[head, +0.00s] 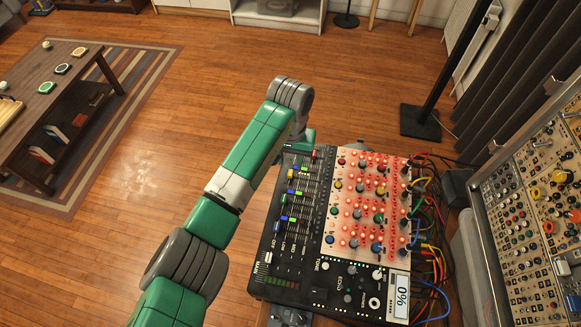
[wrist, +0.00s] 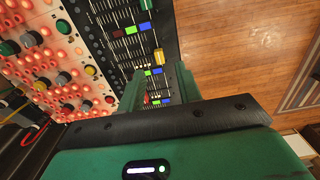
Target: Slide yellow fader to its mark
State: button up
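The yellow fader cap (wrist: 158,57) shows in the wrist view on the black fader strip of the mixer panel, just beyond my fingertips. My gripper (wrist: 158,84) is open over the strip, with one green finger on each side and panel visible between them. The cap lies about in line with the gap; I cannot tell whether the fingers touch the panel. Small green and blue pieces (wrist: 152,72) sit close below the cap in the picture. I cannot tell which is the yellow fader's mark.
The mixer (head: 325,266) has lit red buttons and several knobs (head: 360,187) beside the fader strip. Patch cables (head: 432,262) crowd its right side. A modular synth case (head: 530,200) stands further right. A low table (head: 45,100) is far left, with open wooden floor between.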

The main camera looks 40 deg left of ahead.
aim_at(291, 172)
notch_tip(291, 172, down, 6)
jog(key=shift+r+b, duration=0.25)
jog(key=shift+b, duration=0.45)
jog(key=shift+r, duration=0.1)
grip_shut()
